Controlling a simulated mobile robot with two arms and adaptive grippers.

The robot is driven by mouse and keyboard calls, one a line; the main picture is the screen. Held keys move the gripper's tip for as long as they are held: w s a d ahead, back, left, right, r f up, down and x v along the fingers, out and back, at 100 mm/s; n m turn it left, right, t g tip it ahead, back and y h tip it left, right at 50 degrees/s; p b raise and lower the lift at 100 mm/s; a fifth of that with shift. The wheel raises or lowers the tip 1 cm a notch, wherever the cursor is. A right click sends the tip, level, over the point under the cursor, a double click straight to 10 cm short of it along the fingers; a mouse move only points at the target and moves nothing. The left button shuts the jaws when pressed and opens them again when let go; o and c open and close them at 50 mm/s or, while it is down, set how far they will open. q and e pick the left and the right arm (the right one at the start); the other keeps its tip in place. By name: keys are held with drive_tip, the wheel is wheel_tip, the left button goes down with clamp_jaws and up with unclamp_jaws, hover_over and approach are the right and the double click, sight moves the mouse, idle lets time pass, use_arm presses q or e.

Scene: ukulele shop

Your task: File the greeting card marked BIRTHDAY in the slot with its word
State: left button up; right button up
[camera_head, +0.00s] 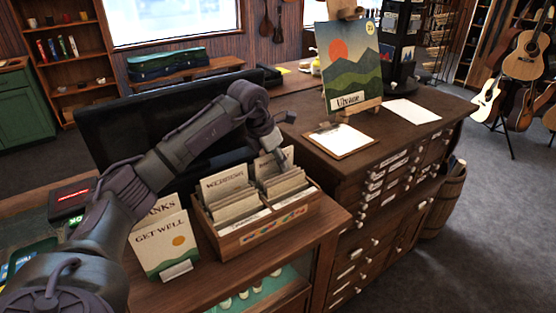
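A wooden card box (262,238) with several upright cards in two columns stands on the counter. A card whose word looks like WEDDING (224,183) stands at the back of its left column. My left gripper (283,158) points down over the back of the right column, beside a pale upright card (264,164). That card's word is hidden or too small to read, and I cannot tell whether the fingers hold it. I cannot make out the word BIRTHDAY anywhere. My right gripper is not in view.
A GET WELL card (164,245) and a partly hidden card ending in ANKS (163,208) stand left of the box. A dark monitor (110,125) is behind my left arm. A clipboard (340,140) and a landscape picture (347,68) are on the drawer cabinet at right.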

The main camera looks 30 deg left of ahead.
use_arm(q)
drive_tip(key=v, duration=1.2)
idle(0.6)
